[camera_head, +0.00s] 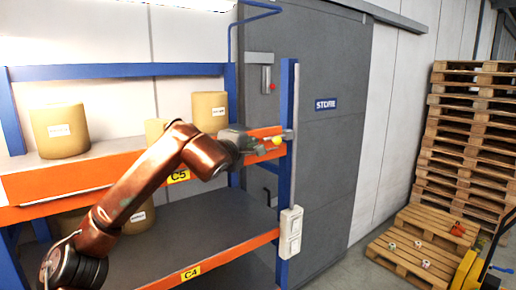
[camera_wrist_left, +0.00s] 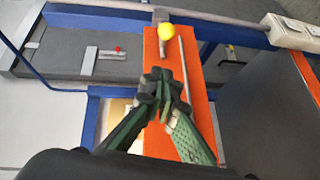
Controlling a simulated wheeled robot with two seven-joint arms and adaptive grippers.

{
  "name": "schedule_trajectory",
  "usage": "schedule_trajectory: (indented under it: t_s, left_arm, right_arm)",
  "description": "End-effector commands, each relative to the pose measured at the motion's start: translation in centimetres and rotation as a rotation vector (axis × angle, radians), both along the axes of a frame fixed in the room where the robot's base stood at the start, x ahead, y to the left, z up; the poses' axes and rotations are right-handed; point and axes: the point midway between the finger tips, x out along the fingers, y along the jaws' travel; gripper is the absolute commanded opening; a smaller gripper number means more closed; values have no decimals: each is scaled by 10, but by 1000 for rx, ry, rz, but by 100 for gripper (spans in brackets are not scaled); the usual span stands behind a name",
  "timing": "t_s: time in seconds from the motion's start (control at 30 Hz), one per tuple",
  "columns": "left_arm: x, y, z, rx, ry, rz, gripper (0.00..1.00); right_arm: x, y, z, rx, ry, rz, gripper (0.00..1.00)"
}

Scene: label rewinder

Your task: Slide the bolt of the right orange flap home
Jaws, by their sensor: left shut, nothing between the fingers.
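The right orange flap (camera_head: 265,131) is at the shelf's right end, by the blue post. In the left wrist view the flap (camera_wrist_left: 205,98) runs up the middle. The bolt's yellow knob (camera_head: 277,140) sits near the flap's post end; it also shows in the wrist view (camera_wrist_left: 166,32). A thin grey bar (camera_wrist_left: 184,62) lies along the flap beside it. My left gripper (camera_head: 259,150) is in front of the flap. In the wrist view its fingertips (camera_wrist_left: 165,86) are together and empty, short of the knob and apart from it. My right gripper is in neither view.
A blue post (camera_head: 287,170) with a white box (camera_head: 290,232) stands right of the flap. Behind is a grey door with a STORE sign (camera_head: 326,104). Tan rolls (camera_head: 59,130) stand on the shelf. Pallets (camera_head: 470,130) are stacked at right.

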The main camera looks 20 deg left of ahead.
Motion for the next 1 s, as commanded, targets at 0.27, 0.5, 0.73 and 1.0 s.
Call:
schedule_trajectory:
  t_s: [0.27, 0.5, 0.73, 1.0]
  left_arm:
    - [-27, 1, 4, -1, 0, 1, 0]
    - [-28, 0, 5, -1, 0, 1, 0]
    - [-28, 0, 5, -1, 0, 1, 0]
    - [-16, -61, -45, -79, 44, -159, 0]
  right_arm:
    - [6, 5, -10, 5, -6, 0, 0]
    - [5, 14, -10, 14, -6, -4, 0]
    - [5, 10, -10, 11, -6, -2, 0]
    - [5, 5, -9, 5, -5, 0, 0]
